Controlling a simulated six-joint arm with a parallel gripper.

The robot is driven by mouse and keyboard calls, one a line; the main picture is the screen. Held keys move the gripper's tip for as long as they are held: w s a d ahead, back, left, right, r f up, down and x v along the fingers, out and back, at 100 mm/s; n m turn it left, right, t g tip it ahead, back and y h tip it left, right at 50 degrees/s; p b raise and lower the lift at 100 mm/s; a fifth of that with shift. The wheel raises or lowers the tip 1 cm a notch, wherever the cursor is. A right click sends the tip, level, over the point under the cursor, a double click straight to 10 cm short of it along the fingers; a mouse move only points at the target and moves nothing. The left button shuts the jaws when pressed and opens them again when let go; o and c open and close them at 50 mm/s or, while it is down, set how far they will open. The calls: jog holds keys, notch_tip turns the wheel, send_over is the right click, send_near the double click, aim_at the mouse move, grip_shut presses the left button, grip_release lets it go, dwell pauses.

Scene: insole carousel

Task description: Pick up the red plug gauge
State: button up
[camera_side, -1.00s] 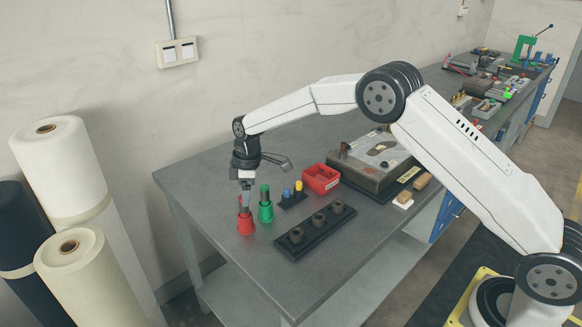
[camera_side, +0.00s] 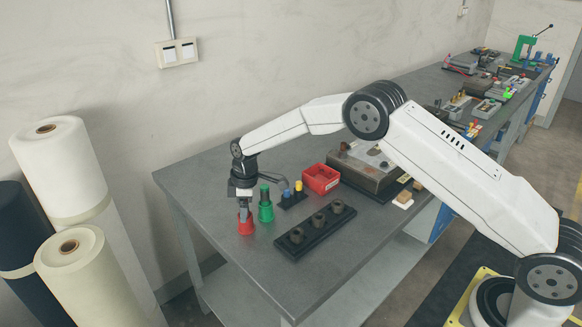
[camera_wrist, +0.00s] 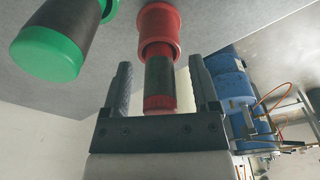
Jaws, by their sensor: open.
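The red plug gauge (camera_side: 246,226) stands upright near the left end of the grey table. In the wrist view the red plug gauge (camera_wrist: 158,68) shows a red base, a dark middle and a red end lying between the two fingers. My gripper (camera_side: 245,209) is directly above and around its upper part, and the side view hides the gauge's top behind it. In the wrist view my gripper (camera_wrist: 162,84) is open, with a finger on each side of the gauge and visible gaps.
A green plug gauge (camera_side: 265,208) stands close on the right. The table front left is clear.

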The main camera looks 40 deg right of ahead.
grip_shut()
jog(key=shift+r, duration=0.1)
jog(key=shift+r, duration=5)
